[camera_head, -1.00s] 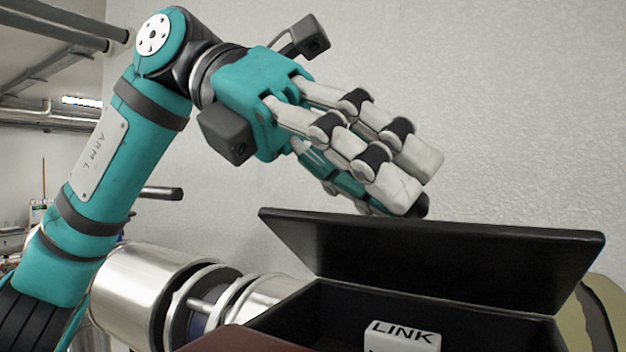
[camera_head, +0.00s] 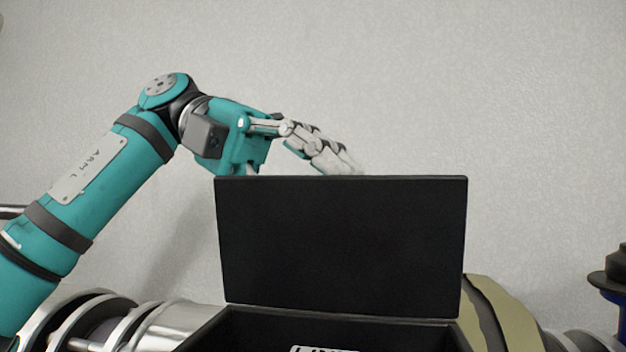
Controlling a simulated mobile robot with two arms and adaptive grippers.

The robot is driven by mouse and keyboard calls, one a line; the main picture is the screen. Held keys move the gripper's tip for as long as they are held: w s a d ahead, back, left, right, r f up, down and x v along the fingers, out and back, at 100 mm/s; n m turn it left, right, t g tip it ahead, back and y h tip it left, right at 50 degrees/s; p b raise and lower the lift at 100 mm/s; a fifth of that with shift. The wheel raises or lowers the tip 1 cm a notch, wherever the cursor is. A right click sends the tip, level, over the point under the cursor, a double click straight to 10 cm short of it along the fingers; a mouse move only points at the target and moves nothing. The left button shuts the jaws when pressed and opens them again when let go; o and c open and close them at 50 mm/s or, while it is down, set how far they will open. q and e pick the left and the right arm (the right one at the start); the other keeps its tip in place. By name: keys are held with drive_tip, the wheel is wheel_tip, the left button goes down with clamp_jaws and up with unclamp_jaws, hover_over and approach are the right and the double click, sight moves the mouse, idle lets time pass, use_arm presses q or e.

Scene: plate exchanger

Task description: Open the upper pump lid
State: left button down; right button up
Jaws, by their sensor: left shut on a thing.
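The black pump lid (camera_head: 342,245) stands nearly upright at the back edge of its black box (camera_head: 315,333), and the box mouth is uncovered. My left gripper (camera_head: 340,160) reaches in from the left at the lid's top edge, with its pale fingers above and behind it. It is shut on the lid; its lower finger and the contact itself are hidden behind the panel. My right gripper is not in view.
A white block (camera_head: 325,349) with cut-off lettering shows inside the box. Shiny metal piping (camera_head: 175,325) lies at the lower left, a beige rounded part (camera_head: 500,315) at the right. A dark and blue fixture (camera_head: 612,275) stands at the far right. A plain wall is behind.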

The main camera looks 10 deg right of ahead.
use_arm(q)
drive_tip(key=shift+w+f, duration=0.1)
drive_tip(key=c, duration=1.2)
unclamp_jaws()
drive_tip(key=shift+d, duration=0.1)
drive_tip(key=shift+o, duration=0.2)
drive_tip(key=v, duration=0.7)
drive_tip(key=shift+w+a, duration=0.2)
drive_tip(key=shift+a, duration=0.05)
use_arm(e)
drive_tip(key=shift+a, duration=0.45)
